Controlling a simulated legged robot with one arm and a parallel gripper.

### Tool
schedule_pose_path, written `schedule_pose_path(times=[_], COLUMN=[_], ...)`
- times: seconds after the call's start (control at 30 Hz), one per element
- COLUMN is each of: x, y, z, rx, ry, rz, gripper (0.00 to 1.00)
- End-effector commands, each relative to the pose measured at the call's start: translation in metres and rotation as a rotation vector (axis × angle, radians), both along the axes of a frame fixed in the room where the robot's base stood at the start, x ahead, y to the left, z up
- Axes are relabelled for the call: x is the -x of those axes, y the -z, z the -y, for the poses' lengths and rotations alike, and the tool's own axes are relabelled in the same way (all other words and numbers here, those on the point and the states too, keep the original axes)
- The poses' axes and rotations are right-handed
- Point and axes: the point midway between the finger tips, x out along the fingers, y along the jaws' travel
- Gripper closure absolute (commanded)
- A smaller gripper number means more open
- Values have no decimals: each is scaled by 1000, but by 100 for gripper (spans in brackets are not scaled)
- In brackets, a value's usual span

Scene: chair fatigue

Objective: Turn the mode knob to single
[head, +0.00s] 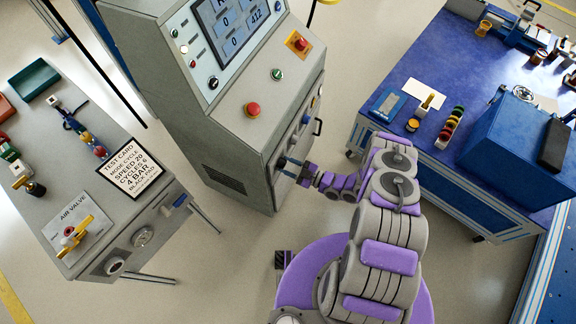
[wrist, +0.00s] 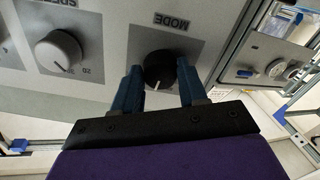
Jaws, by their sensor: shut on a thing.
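The black mode knob (wrist: 160,68) sits on a grey plate under the upside-down label MODE (wrist: 172,21) in the wrist view. My gripper (wrist: 159,72) has its two blue fingers on either side of the knob and is shut on it. A small pale mark shows on the knob, but the setting names around it cannot be read. In the head view my gripper (head: 289,168) reaches the lower front of the grey control cabinet (head: 180,110); the knob is hidden there.
A pale speed knob (wrist: 58,50) is left of the mode knob in the wrist view. The cabinet has a red button (head: 253,110) and a screen (head: 231,27). A grey table (head: 50,200) stands left, a blue-topped bench (head: 440,75) right. Floor shows between them.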

Motion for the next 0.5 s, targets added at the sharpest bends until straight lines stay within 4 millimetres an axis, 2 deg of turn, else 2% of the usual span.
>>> schedule_pose_path(times=[0.5], x=[0], y=[1], z=[1], rx=[167], ry=[2], rz=[333], gripper=[88])
